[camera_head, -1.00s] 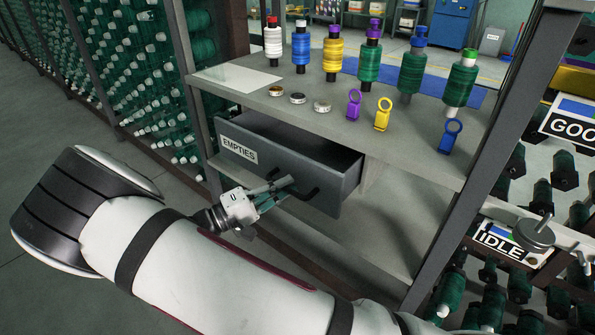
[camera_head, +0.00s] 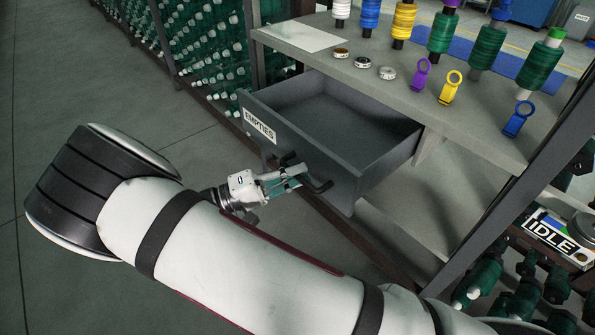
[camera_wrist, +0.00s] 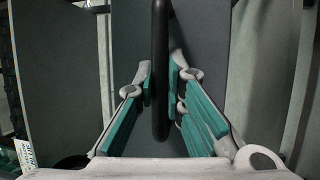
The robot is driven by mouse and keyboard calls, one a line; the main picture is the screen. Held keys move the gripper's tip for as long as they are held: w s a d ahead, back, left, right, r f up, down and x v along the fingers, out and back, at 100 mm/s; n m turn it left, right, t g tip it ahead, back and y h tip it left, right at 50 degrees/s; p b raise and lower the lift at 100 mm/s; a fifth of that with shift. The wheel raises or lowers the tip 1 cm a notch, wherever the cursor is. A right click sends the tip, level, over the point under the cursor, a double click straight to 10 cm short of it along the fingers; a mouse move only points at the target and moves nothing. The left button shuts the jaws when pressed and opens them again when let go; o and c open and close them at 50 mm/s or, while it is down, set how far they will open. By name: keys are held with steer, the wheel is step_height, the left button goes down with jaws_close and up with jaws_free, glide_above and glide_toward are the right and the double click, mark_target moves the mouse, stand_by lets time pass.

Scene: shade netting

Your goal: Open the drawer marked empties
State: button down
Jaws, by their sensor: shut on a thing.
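The grey drawer (camera_head: 365,175) marked EMPTIES (camera_head: 259,127) stands well out from under the shelf top, and its inside looks bare. Its dark bar handle (camera_head: 318,186) is on the front face. My gripper (camera_head: 290,176) is at the handle, in front of the drawer. In the wrist view the handle (camera_wrist: 160,70) runs upright between the two teal-padded fingers (camera_wrist: 160,85), which are shut on it. Part of the handle is hidden behind the fingers in the head view.
The shelf top (camera_head: 410,95) above carries several thread spools, three small round discs (camera_head: 363,62) and purple, yellow and blue ring tags (camera_head: 519,119). A rack upright (camera_head: 520,190) and an IDLE sign (camera_head: 560,238) stand at the right. Open floor (camera_head: 90,80) lies at the left.

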steer(key=c, duration=1.7)
jaws_free()
steer(key=shift+o, duration=0.2)
steer(key=v, duration=1.2)
